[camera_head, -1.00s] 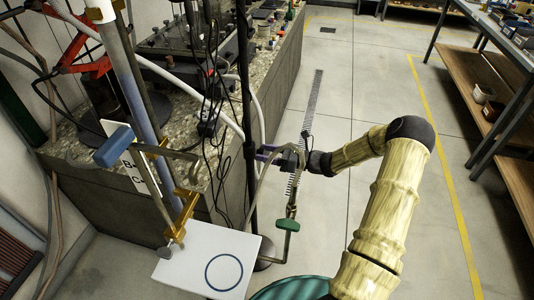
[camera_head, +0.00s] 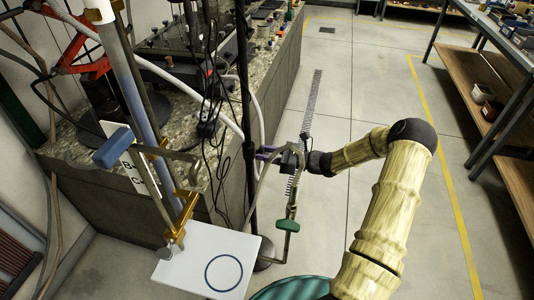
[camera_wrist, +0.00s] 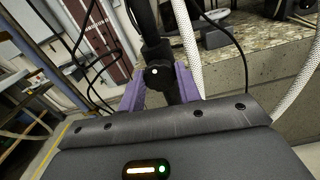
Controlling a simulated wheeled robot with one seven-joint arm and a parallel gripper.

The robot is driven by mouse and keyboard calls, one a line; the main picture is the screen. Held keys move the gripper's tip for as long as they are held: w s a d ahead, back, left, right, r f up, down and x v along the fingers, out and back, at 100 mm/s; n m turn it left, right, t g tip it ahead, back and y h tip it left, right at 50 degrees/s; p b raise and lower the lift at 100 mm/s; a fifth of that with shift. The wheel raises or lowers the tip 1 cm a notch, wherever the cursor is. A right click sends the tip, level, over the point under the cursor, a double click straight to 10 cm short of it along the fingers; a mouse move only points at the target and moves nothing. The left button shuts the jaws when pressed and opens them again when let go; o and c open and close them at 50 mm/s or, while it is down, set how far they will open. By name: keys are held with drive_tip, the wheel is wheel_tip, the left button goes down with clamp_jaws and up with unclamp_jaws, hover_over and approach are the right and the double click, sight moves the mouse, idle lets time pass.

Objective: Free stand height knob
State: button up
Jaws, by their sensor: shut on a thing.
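The stand is a black upright pole (camera_head: 250,165) at the front of the bench, and it also shows in the wrist view (camera_wrist: 143,20). The height knob (camera_wrist: 157,74) is a dark round piece with a white dot on the pole, seen between my purple fingers in the wrist view. My gripper (camera_head: 267,152) is beside the pole, with a finger on each side of the knob, shut on it. In the head view the knob is hidden by my fingers and nearby tubing.
A stone-topped bench (camera_head: 180,195) stands left of the pole, with hoses and black cables hanging close by. A green-handled valve (camera_head: 288,225) and a white board with a blue ring (camera_head: 192,272) are in front. Open floor (camera_head: 330,110) lies to the right.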

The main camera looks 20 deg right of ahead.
drive_tip(key=shift+d+f+n+b, duration=0.1)
drive_tip(key=shift+n+b, duration=1.15)
drive_tip(key=shift+n, duration=4.2)
drive_tip(key=shift+f+n+b, duration=0.1)
drive_tip(key=shift+n+b, duration=1.1)
drive_tip(key=shift+n, duration=4.25)
drive_tip(key=o, duration=1)
drive_tip(key=shift+r, duration=0.15)
drive_tip(key=shift+c, duration=0.2)
